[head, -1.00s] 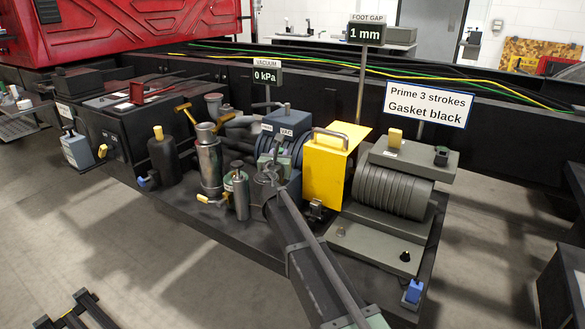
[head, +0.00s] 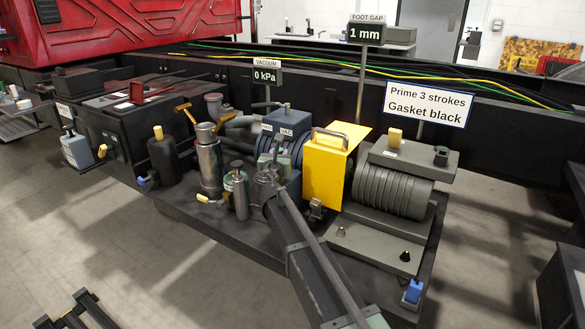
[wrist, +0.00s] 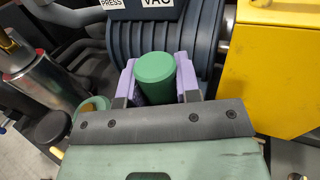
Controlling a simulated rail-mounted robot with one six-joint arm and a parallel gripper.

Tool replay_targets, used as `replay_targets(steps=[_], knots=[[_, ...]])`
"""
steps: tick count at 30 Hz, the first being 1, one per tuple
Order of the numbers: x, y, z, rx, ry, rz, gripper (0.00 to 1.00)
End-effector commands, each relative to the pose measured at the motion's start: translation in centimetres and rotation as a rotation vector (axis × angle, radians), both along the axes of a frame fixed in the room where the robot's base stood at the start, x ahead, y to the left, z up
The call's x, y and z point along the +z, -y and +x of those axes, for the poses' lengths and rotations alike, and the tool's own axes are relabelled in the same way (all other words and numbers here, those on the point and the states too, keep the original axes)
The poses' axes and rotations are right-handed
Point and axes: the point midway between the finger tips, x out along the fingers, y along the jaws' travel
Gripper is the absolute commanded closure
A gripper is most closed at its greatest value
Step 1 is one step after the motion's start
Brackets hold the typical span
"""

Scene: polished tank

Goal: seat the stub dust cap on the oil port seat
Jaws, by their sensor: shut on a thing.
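My gripper (wrist: 155,82) is shut on a green cylinder (wrist: 155,70), which looks like the stub dust cap. Its round top faces the wrist camera, with a purple finger pad on each side. The gripper is in front of the ribbed blue-grey pump body (wrist: 120,35), above the black deck. In the head view my gripper (head: 268,172) is small and dark between the canister and the yellow guard. A round green-rimmed part (wrist: 95,104) shows left of the gripper in the wrist view; I cannot tell whether it is the oil port seat. What lies under the cap is hidden.
A metal cylinder (head: 209,165) and a canister with a black knob (head: 236,195) stand close on the left. The yellow guard (head: 325,170) stands close on the right. The vacuum sign (head: 267,76) rises behind.

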Motion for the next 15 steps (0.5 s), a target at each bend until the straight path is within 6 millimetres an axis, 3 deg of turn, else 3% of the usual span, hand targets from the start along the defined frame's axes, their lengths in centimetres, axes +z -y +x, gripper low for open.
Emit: replay_targets(steps=[15], knots=[[-0.79, 0.0, 0.0, 0.0, 0.0, 0.0, 0.93]])
